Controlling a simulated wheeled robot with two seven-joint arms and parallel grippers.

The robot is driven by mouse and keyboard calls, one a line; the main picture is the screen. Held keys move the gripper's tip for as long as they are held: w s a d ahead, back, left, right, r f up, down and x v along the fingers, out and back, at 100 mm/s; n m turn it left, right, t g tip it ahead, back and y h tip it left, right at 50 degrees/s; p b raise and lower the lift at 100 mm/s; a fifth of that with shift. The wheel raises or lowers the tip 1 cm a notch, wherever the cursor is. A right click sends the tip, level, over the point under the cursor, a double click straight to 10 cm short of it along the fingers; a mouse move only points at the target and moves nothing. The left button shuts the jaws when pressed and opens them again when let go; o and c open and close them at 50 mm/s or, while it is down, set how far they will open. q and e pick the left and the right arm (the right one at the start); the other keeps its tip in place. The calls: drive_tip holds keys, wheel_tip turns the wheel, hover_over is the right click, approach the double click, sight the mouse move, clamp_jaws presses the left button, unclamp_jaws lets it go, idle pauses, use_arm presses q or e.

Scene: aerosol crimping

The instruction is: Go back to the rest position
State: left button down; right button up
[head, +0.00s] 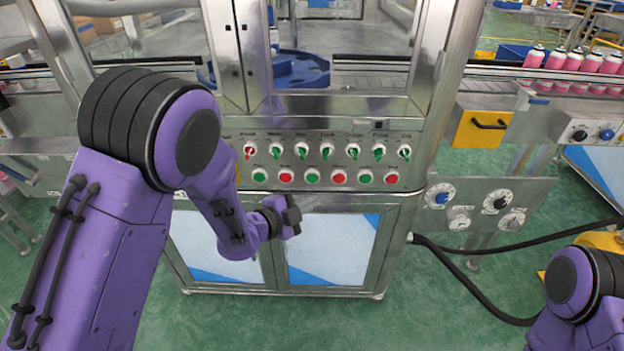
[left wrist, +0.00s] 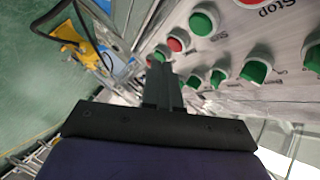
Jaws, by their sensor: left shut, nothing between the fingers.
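My left gripper (head: 293,212) is in front of the machine's control panel (head: 232,180), just below the lower row of buttons. Its fingers are shut and empty. In the left wrist view the closed fingers (left wrist: 163,85) point toward the panel with a red button (left wrist: 176,44) and green buttons (left wrist: 203,22) beyond them. I cannot tell the exact gap to the panel. My right arm (head: 585,290) shows only in part at the lower right of the head view, and its gripper is out of view.
Switches (head: 324,151) line the panel above the buttons. A steel cabinet (head: 330,245) stands below. Dials (head: 440,197) sit on a side plate at right, with black hoses (head: 480,296) beneath. Pink cans (head: 572,62) stand on the conveyor. Green floor (head: 420,320) is open in front.

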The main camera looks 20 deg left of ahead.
idle(0.3)
use_arm(q)
drive_tip(key=s+a+f+n+g+y+p, duration=0.1)
drive_tip(key=s+a+f+n+g+y, duration=0.1)
drive_tip(key=s+a+f+n+y, duration=0.6)
drive_tip(key=s+a+f+n+g+p, duration=0.15)
drive_tip(key=s+f+n, duration=0.3)
drive_tip(key=n, duration=0.65)
drive_tip(key=s+a+f+n+g+y+p, duration=0.1)
drive_tip(key=s+f, duration=0.4)
drive_tip(key=s, duration=0.6)
drive_tip(key=s+a+f+n+g+y+p, duration=0.1)
drive_tip(key=s+f+n+g, duration=0.3)
drive_tip(key=s, duration=0.7)
drive_tip(key=shift+a+f+g+y, duration=0.35)
drive_tip(key=shift+a+g, duration=0.45)
drive_tip(key=shift+g, duration=0.15)
